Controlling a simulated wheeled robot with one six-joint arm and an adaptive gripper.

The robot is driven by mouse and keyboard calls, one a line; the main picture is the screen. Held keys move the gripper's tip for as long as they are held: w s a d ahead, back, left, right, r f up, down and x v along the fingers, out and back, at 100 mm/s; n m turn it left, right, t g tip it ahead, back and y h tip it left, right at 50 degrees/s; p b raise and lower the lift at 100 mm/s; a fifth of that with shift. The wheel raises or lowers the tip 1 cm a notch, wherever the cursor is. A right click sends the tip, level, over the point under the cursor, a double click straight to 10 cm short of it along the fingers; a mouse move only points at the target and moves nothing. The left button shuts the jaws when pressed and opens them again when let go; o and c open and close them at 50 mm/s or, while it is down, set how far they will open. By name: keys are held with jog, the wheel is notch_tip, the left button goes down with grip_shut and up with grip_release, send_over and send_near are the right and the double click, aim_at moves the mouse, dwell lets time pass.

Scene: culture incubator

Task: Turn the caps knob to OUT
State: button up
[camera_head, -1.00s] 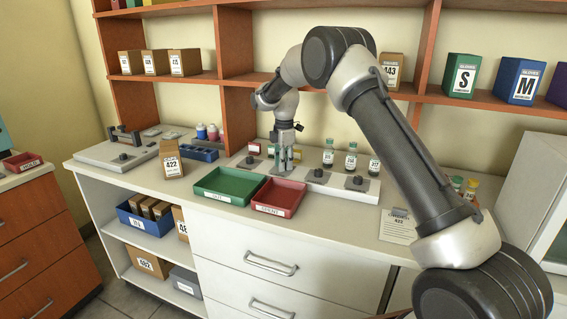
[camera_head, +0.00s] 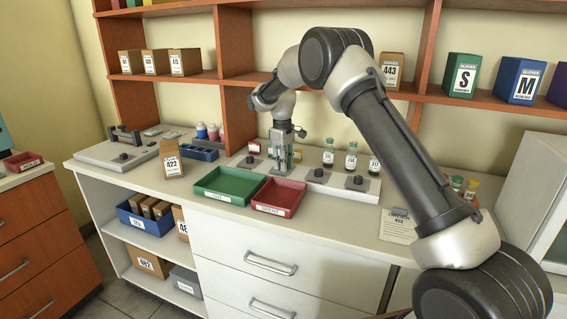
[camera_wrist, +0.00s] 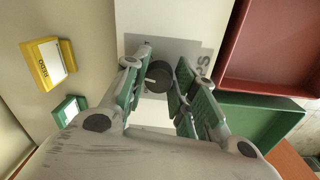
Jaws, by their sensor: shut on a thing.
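My gripper (camera_head: 281,168) points down at the long pale panel (camera_head: 335,190) on the counter. In the wrist view its green-padded fingers (camera_wrist: 160,84) stand on both sides of a round dark knob (camera_wrist: 158,74) and are shut on it. The knob carries a pale pointer mark toward its left side. It sits on a grey patch whose lettering is partly covered; "PS" shows to its right, in keeping with the caps knob. In the head view my gripper hides this knob. Other dark knobs (camera_head: 354,180) sit farther right on the panel. The OUT mark cannot be read.
A green tray (camera_head: 229,203) and a red tray (camera_head: 278,212) stand close in front of the panel. Small vials (camera_head: 351,156) stand along its back edge. A yellow-framed tag (camera_wrist: 48,63) is left of the fingers. An orange shelf (camera_head: 350,88) runs behind the arm.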

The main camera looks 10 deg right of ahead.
jog(key=m, duration=0.5)
jog(key=shift+m, duration=0.3)
jog(key=shift+a+m, duration=0.1)
jog(key=shift+m, duration=2)
jog(key=o, duration=1)
jog(key=shift+o, duration=0.2)
notch_tip(320, 180, up, 12)
jog(key=shift+a, duration=0.3)
